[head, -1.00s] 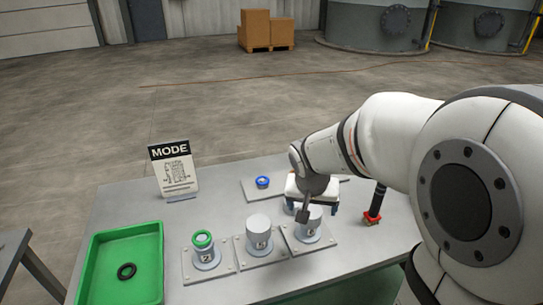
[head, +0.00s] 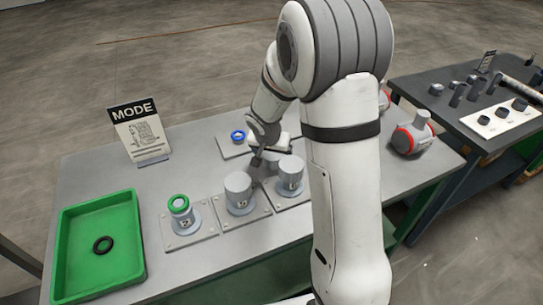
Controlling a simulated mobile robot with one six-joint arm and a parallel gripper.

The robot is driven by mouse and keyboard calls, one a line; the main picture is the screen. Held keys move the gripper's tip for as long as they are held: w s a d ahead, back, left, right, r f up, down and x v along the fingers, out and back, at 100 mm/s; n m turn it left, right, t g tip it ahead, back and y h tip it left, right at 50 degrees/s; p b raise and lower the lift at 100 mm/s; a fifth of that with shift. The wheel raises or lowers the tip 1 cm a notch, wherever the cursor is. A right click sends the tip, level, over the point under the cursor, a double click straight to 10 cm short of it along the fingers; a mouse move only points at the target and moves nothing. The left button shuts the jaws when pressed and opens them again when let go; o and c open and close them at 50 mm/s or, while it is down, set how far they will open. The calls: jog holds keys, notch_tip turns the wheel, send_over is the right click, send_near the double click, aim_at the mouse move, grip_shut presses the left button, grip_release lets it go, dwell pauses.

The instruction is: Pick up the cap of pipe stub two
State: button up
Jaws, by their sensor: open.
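Three pipe stubs stand in a row on plates on the grey table in the head view. The left stub (head: 183,217) has an open top with a green ring (head: 179,202) on it. The middle stub wears a grey cap (head: 238,184), and the right stub wears a similar grey cap (head: 291,165). The number labels are too small to read surely, so I cannot tell which stub is two. My gripper (head: 257,161) is open and empty, pointing down behind and between the two capped stubs. Its fingertips are small and partly blurred together.
A green tray (head: 136,249) with a black ring (head: 103,245) stands at the left. A red-banded grey fitting (head: 411,136) is right of my arm. A second table (head: 420,95) stands beyond.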

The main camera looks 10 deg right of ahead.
jog(key=shift+x, duration=1.5)
jog(key=shift+c, duration=0.2)
jog(key=c, duration=1)
jog(key=shift+r, duration=0.15)
